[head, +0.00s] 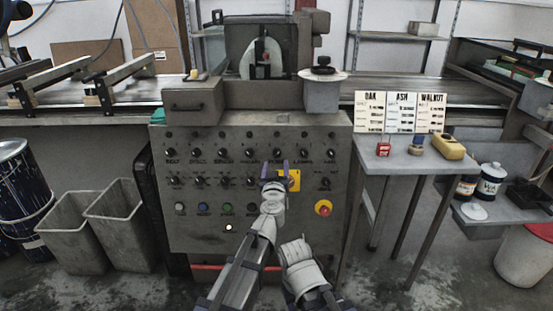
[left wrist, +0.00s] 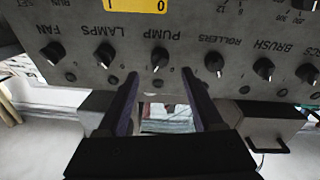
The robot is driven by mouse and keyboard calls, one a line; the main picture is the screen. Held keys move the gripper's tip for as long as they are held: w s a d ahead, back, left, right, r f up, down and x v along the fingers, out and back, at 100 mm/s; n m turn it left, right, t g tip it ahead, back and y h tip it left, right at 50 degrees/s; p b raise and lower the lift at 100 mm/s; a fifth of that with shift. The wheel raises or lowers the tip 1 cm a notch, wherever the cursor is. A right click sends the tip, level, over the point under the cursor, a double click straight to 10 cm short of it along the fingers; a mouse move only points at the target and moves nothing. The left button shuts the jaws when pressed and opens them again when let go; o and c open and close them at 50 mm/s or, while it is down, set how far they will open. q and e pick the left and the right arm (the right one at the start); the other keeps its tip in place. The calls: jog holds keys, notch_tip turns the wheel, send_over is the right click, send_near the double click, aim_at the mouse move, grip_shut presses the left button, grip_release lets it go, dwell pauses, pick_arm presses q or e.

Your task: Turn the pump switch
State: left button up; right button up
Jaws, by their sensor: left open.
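In the head view the knob (head: 277,152) is small, just above my left gripper (head: 274,168). My left gripper's two dark purple fingers (left wrist: 162,82) are open and empty, with their tips below and on either side of the pump knob, apart from it. My right gripper does not show.
The lamps knob (left wrist: 104,56) and rollers knob (left wrist: 214,60) flank the pump knob closely. A yellow plate (head: 294,180) and a red stop button (head: 323,208) are on the panel. A side table (head: 400,160) stands right, grey bins (head: 70,235) left.

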aim_at(277, 156)
pick_arm(q)
jog(key=w, duration=0.6)
jog(key=shift+w+d, duration=0.1)
jog(key=shift+w, duration=0.05)
grip_shut()
dwell(0.4)
